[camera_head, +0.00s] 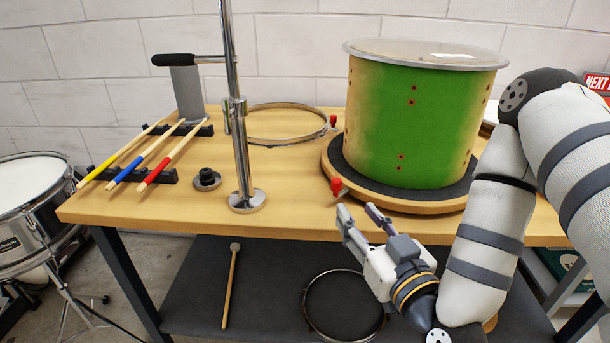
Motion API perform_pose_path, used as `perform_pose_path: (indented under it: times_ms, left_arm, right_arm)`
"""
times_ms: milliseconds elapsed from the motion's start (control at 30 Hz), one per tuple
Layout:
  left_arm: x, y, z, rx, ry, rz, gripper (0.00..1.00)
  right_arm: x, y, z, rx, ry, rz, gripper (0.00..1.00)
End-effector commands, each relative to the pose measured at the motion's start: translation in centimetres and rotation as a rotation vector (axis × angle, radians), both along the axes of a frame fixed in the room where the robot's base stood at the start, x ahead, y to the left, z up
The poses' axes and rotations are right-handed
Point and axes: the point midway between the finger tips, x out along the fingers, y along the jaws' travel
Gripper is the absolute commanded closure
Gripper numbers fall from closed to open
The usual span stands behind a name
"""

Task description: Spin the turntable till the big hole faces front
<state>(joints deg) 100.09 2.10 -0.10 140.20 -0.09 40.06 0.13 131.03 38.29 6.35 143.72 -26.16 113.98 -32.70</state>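The turntable (437,203) is a round wooden disc with a dark top at the right of the bench. A green drum shell (400,130) with a tan fade and a clear head stands upright on it. Pairs of small red-rimmed holes show on the shell's side. I see no clearly bigger hole on the side facing me. My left gripper is not in view.
A chrome post (240,130) with a padded arm stands mid-bench. Three coloured sticks (160,152) rest on black racks at left. A lower shelf (265,285) holds a mallet and a dark hoop. A snare drum (30,200) stands left.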

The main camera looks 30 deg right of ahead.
Motion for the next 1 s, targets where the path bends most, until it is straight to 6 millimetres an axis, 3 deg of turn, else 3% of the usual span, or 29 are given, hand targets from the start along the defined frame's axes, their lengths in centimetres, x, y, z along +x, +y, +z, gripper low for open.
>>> perform_pose_path:
  times_ms: [167,300,500,600,967,1000]
  left_arm:
    - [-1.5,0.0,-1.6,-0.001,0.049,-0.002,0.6]
    - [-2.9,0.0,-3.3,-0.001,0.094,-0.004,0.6]
    - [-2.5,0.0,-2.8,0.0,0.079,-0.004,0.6]
    - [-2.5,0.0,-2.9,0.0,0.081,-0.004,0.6]
    - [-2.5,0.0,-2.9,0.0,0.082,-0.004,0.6]
    - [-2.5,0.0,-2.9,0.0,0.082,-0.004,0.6]
  right_arm:
    - [1.7,-0.2,-0.3,-0.006,-0.007,0.003,0.64]
    - [5.0,-1.0,-0.3,-0.002,-0.012,-0.007,0.64]
    - [9.7,-1.7,0.4,-0.001,-0.015,-0.005,0.64]
    - [11.0,-1.9,0.3,-0.002,-0.013,-0.004,0.64]
    - [11.9,-2.0,0.4,-0.001,-0.011,-0.004,0.64]
    - [11.9,-2.0,0.4,-0.001,-0.011,-0.004,0.73]
